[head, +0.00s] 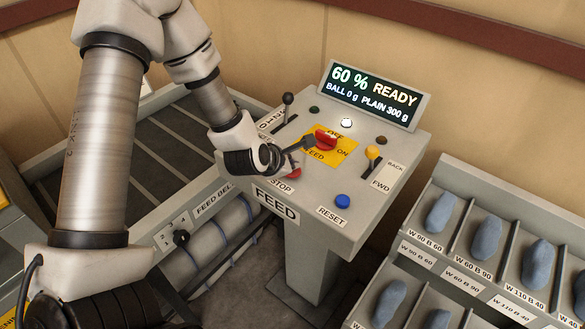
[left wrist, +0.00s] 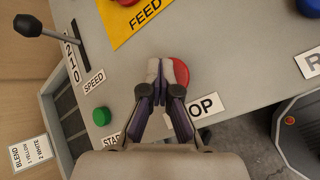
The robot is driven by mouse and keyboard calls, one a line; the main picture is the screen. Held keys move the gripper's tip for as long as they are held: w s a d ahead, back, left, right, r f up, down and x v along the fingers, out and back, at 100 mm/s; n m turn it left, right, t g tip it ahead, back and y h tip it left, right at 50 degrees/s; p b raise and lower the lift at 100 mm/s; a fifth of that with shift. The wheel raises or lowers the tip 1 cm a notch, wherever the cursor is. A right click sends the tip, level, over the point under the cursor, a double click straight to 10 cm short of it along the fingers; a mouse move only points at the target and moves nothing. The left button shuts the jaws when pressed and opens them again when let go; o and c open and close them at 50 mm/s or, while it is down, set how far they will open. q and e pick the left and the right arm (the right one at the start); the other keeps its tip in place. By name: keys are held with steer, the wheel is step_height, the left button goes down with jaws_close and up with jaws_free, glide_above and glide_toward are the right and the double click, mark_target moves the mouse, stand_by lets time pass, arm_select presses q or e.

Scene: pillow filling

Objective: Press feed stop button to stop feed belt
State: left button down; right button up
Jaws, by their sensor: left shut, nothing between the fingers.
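The red feed stop button (head: 294,171) is on the near edge of the grey feed panel, above the STOP label (head: 285,186). In the left wrist view the stop button (left wrist: 181,74) shows just right of the fingertips, which cover its left part. My left gripper (head: 306,143) is shut and empty, reaching over the panel from the left. Its fingertips (left wrist: 162,68) are close together in the left wrist view. I cannot tell whether they touch the button. The STOP label (left wrist: 204,104) is partly hidden by a finger. My right gripper is not in view.
A red switch (head: 325,138) sits on a yellow FEED plate beyond the gripper. A green button (left wrist: 102,116), a black speed lever (head: 288,99), a yellow lever (head: 372,153) and a blue reset button (head: 342,201) are nearby. The display (head: 373,94) reads 60 % READY.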

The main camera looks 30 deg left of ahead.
arm_select(q)
steer(key=shift+r+p, duration=0.6)
steer(key=shift+r, duration=0.3)
step_height(320, 180, up, 5)
steer(key=p, duration=0.3)
stand_by(0.5)
steer(key=shift+f, duration=0.1)
stand_by(0.4)
